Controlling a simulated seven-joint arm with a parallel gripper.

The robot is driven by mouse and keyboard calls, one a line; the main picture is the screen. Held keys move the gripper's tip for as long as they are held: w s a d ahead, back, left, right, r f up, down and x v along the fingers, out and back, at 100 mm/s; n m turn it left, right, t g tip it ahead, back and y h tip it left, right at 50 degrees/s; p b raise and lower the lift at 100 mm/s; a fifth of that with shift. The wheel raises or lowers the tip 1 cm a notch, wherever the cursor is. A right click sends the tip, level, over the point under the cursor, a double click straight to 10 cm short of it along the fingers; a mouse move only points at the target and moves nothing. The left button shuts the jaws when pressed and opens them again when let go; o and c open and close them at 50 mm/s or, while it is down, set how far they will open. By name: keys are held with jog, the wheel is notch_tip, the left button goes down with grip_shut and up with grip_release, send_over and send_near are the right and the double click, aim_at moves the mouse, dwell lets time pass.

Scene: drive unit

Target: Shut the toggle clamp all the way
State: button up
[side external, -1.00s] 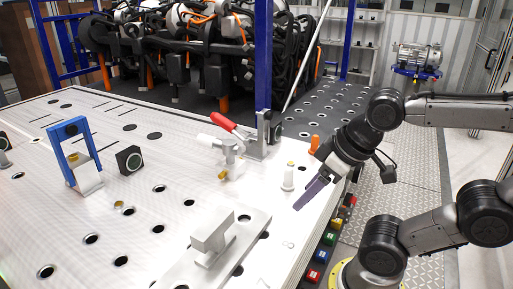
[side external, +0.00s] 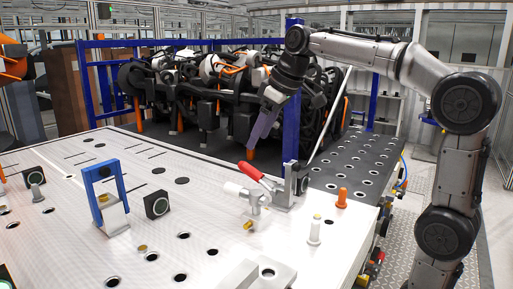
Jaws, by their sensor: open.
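The toggle clamp (side external: 256,204) stands on the light perforated table, right of its middle. Its red handle (side external: 259,176) slants from upper left down to the right, against an upright metal bracket (side external: 288,188). A pale cylindrical part (side external: 234,190) points left from the clamp. I cannot tell from this view how far the clamp is closed. My gripper (side external: 253,142) is above the red handle in the picture, pointing down, open and empty. Its purple-grey fingers overlap edge-on, so the gap between them is hard to see. It appears apart from the handle.
A blue frame (side external: 103,170) and a dark block with a round face (side external: 157,204) stand left on the table (side external: 60,190). A white peg (side external: 315,231) and an orange peg (side external: 342,198) stand to the right. A blue post (side external: 292,100) rises behind the clamp.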

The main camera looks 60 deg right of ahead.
jog(key=w+d+f+m, duration=0.1)
jog(key=w+d+f, duration=0.3)
jog(key=w+d, duration=0.45)
jog(key=m+g, duration=0.1)
jog(key=g, duration=0.1)
send_over(251, 166)
jog(key=s, duration=0.2)
notch_tip(251, 166, down, 6)
jog(key=shift+r, duration=0.15)
jog(key=x, duration=0.8)
jog(key=shift+w+f, duration=0.2)
jog(key=shift+f, duration=0.1)
